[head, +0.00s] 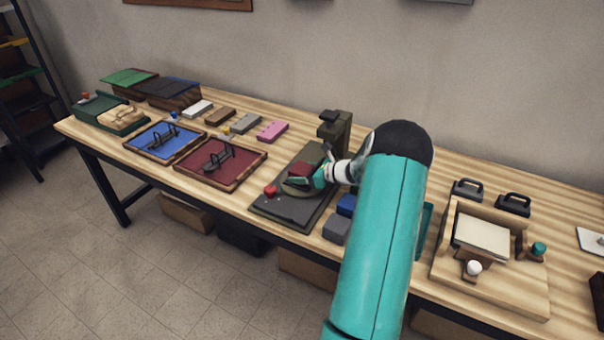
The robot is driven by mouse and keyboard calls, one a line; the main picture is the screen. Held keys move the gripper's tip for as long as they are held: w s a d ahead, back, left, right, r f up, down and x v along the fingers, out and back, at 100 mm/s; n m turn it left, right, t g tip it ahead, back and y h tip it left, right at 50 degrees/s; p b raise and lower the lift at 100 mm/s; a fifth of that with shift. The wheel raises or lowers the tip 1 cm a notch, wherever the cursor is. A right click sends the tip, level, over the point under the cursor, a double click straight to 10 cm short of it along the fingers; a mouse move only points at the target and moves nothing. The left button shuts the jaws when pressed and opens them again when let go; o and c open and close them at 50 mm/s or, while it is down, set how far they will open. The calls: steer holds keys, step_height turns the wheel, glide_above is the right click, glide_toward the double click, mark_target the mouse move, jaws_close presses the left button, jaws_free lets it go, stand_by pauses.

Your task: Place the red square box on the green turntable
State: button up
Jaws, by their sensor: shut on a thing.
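The red square box (300,168) is small and dark red, just above or on the green turntable (289,189). The turntable is a dark olive disc on a dark grey-green base plate (283,208). My gripper (305,179) is at the box and shut on it. My teal arm comes in from the lower right and hides part of the disc and base. I cannot tell whether the box touches the disc.
A red knob (270,190) sits beside the disc, and a dark upright post (335,128) stands behind. Blue (347,205) and grey (337,229) blocks lie to the right. A red velvet tray (221,164) is left. A wooden stand (493,262) is right.

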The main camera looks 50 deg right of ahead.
steer(key=shift+f, duration=0.25)
